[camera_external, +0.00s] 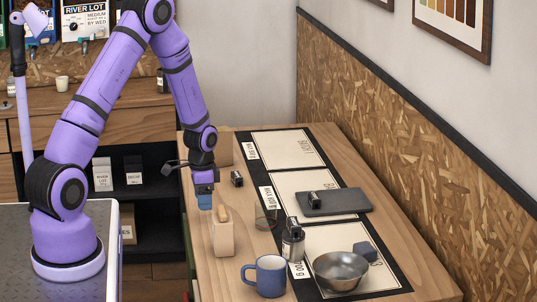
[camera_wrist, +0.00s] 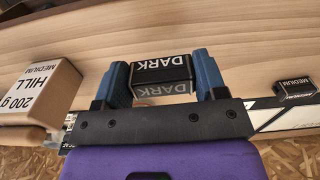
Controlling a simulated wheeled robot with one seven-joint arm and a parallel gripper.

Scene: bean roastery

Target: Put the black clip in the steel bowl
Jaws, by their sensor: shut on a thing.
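My gripper (camera_external: 205,200) is over the left edge area of the table, with its blue fingers pointing down. In the wrist view, my gripper (camera_wrist: 163,82) is shut on a black clip marked DARK (camera_wrist: 162,69), which sits between the two blue fingers. The clip is hidden in the external view, and I cannot tell how far it is above the table. The steel bowl (camera_external: 329,269) stands at the near right of the table, on a printed sheet, and looks empty. It is well apart from my gripper.
Another black piece (camera_external: 237,179) lies nearby. A grey slab (camera_external: 345,204) bears a black piece (camera_external: 315,198). A blue-grey block (camera_external: 366,250) adjoins the bowl.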

